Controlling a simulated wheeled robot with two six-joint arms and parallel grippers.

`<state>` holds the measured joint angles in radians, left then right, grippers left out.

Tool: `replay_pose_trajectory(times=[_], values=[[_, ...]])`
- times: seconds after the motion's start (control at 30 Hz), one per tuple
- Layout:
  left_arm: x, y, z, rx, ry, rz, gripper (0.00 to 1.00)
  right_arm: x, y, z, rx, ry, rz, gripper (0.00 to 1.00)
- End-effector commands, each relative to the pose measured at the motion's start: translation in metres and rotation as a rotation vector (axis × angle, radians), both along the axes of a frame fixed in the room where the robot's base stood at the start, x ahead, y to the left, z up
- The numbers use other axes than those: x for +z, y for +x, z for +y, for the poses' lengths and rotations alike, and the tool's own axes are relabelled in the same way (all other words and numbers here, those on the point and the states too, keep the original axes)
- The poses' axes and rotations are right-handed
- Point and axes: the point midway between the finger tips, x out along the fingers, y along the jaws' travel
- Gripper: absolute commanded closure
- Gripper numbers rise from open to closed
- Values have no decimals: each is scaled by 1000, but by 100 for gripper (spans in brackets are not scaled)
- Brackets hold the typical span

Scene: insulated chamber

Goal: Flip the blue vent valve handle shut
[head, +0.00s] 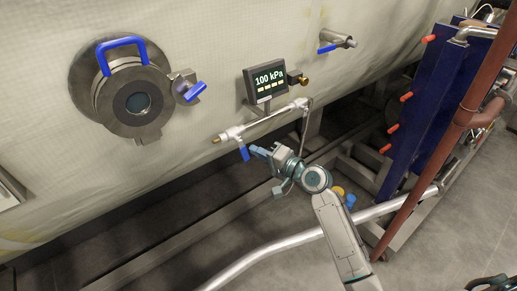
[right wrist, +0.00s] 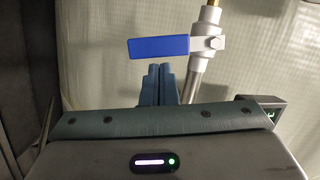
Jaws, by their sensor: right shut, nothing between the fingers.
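The blue vent valve handle (head: 244,153) hangs down from a thin silver pipe (head: 262,121) on the chamber wall, crosswise to the pipe. In the right wrist view the blue handle (right wrist: 158,47) sticks out left from the silver valve body (right wrist: 207,43). My right gripper (head: 256,150) is just right of the handle in the head view. In the right wrist view its blue fingers (right wrist: 158,82) are together and empty, with their tips just below the handle. I cannot tell whether they touch it.
A gauge reading 100 kPa (head: 265,82) is above the pipe. A round port (head: 137,101) with a blue handle is at left, with a small blue lever (head: 195,92) beside it. Another blue-handled valve (head: 338,42) is higher up. A blue panel (head: 420,110) stands at right.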

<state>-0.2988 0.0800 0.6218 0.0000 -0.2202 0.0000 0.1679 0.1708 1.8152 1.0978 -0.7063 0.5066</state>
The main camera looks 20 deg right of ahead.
Motion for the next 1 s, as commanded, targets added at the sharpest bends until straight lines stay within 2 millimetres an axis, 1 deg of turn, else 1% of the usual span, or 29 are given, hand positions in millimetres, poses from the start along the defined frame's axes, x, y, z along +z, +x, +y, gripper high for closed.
replay_pose_trajectory(times=[0.33, 0.5, 0.63, 1.0], values=[[-1, -1, 0, 0, 0, 1, 58, -2, -1, 1, 0, 10, 4, 100], [-10, -2, 0, 0, 0, 2, 58, -12, -4, 10, 0, 174, 63, 100], [-11, -2, 0, 0, 0, 3, 58, -13, -6, 15, 0, 263, 97, 100], [-11, -2, 0, 0, 0, 3, 58, -12, -5, 15, 0, 269, 98, 100]])
